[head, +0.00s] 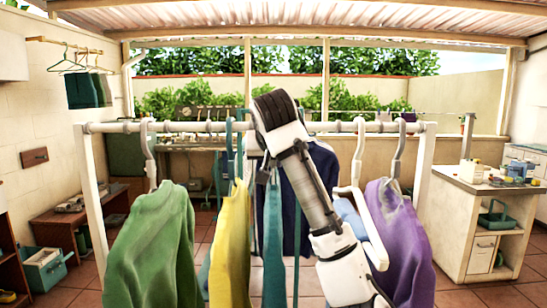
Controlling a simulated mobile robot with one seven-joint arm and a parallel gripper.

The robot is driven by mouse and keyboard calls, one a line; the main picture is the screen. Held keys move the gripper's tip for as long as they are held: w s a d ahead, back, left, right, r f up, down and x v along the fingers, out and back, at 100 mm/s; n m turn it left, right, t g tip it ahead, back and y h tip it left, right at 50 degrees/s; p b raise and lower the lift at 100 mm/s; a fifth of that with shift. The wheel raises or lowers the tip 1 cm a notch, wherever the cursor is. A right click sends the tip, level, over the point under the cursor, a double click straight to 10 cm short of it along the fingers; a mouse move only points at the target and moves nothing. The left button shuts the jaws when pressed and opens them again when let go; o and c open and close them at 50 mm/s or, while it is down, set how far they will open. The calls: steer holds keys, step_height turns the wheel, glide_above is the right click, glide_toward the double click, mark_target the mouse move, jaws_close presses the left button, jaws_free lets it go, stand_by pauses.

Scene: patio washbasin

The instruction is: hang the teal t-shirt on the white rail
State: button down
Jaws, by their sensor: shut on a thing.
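The teal t-shirt (273,245) hangs nearly edge-on below my gripper, between the yellow shirt and my arm. My gripper (265,172) shows only as a small dark part beside my raised arm, just below the white rail (340,127). It is shut on what looks like the t-shirt's hanger; the fingertips and hanger hook are mostly hidden. I cannot tell whether that hook touches the rail. The rail runs across the picture between two white posts.
A green shirt (155,245) and a yellow shirt (232,250) hang on the left, a purple shirt (402,245) on the right. A white hanger (358,190) is right of my arm. A navy garment (297,190) shows behind. A counter (483,190) stands at right.

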mark_target(273, 171)
steer(key=shift+f, duration=0.15)
stand_by(0.4)
steer(key=shift+f+b, duration=0.9)
steer(key=shift+f, duration=0.25)
steer(key=c, duration=1.3)
jaws_free()
steer(key=shift+s+f+b, duration=0.15)
steer(key=shift+s+b, duration=0.25)
steer(key=shift+s, duration=0.05)
steer(key=shift+s+b, duration=1.65)
steer(key=shift+s, duration=3.85)
